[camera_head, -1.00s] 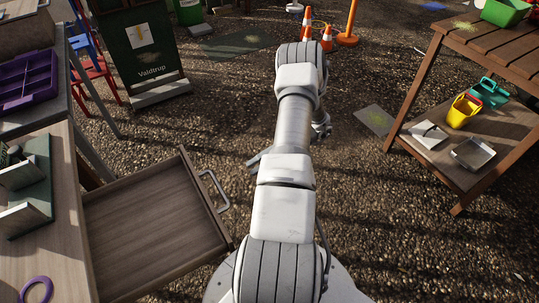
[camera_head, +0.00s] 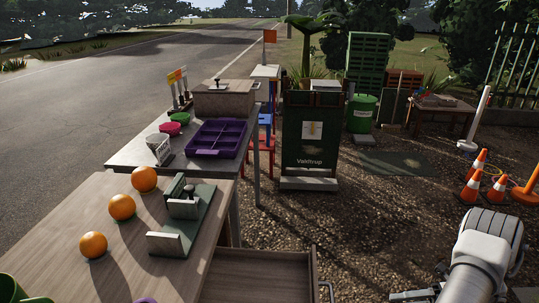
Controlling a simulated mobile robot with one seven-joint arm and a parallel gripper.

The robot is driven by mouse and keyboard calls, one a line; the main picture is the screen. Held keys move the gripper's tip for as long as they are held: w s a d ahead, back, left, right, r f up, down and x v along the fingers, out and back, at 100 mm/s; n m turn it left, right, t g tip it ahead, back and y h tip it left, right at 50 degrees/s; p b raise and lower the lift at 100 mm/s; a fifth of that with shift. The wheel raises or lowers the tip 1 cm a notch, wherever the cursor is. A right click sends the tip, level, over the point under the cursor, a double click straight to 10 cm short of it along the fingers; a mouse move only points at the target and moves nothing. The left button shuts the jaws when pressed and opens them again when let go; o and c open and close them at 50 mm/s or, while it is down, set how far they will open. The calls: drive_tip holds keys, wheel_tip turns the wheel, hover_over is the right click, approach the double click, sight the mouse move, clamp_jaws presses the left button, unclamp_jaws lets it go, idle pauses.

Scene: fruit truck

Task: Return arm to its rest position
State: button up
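My arm (camera_head: 482,262) shows at the bottom right of the head view, white and grey, standing out over the gravel. Only part of it is in the picture. A pale, narrow part (camera_head: 412,296) sticks out to its left at the bottom edge; I cannot tell whether it belongs to the gripper. My gripper's fingers cannot be made out, so what they hold is hidden.
An open wooden drawer (camera_head: 262,275) with a metal handle juts out from the wooden counter (camera_head: 75,235), left of my arm. Three oranges (camera_head: 122,207) and a green stand (camera_head: 187,232) are on the counter. Traffic cones (camera_head: 472,188) stand behind the arm. Gravel between is free.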

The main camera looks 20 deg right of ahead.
drive_tip(key=w+a+r+n+g+h, duration=0.35)
drive_tip(key=a+r+n, duration=0.35)
drive_tip(key=r+n, duration=0.25)
drive_tip(key=w+a+r+n+g+h, duration=0.35)
drive_tip(key=a+r+n, duration=0.4)
drive_tip(key=r, duration=0.25)
drive_tip(key=s+a+r+n+t+h, duration=0.5)
drive_tip(key=a+n, duration=0.3)
drive_tip(key=n, duration=0.3)
drive_tip(key=s+a+r+n+t+h, duration=0.25)
drive_tip(key=s+a+r+n, duration=0.4)
drive_tip(key=n, duration=0.55)
wheel_tip(320, 180, up, 17)
drive_tip(key=w+a+p, duration=0.1)
drive_tip(key=p, duration=1.5)
drive_tip(key=shift+w+a, duration=0.15)
drive_tip(key=shift+a, duration=0.1)
drive_tip(key=shift+d, duration=0.1)
